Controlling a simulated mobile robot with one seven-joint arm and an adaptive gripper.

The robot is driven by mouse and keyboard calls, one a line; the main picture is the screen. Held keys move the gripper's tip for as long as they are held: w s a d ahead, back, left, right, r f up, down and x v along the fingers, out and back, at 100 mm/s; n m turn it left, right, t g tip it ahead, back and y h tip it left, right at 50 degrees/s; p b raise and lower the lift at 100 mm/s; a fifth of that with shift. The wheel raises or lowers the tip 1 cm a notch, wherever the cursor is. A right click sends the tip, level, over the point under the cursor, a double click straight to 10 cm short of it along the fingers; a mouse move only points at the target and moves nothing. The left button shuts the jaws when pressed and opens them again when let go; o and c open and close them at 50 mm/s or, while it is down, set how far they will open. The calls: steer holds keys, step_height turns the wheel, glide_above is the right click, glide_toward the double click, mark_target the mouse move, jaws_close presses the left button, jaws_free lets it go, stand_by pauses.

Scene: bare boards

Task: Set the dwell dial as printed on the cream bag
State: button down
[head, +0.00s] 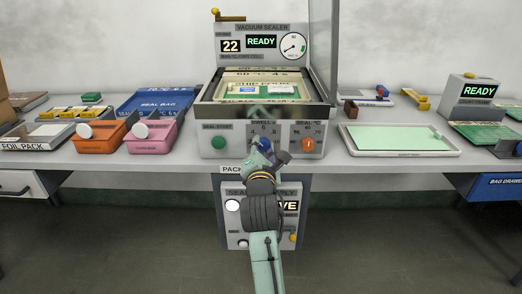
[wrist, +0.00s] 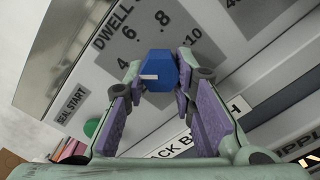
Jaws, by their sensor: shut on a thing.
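The blue dwell dial (wrist: 163,70) is on the sealer's front panel, below the printed numbers 4, 6, 8 and 10. Its white mark points left in the wrist view, roughly toward the 4. My gripper (wrist: 160,76) is shut on the dial, one finger on each side. In the head view my gripper (head: 263,146) covers most of the dial. The cream bag (head: 228,90) lies in the open chamber of the vacuum sealer (head: 215,112). Small print above it seems to read 60 °C 4 s; it is hard to read.
A green button (head: 218,142) and an orange knob (head: 307,145) flank the dial. Orange (head: 98,140) and pink (head: 152,137) bins stand left. A tray with a green mat (head: 398,138) lies right. The sealer display (head: 261,41) reads READY.

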steer(key=shift+n, duration=0.6)
steer(key=c, duration=1.3)
jaws_free()
steer(key=s, duration=0.7)
steer(key=shift+s, duration=0.3)
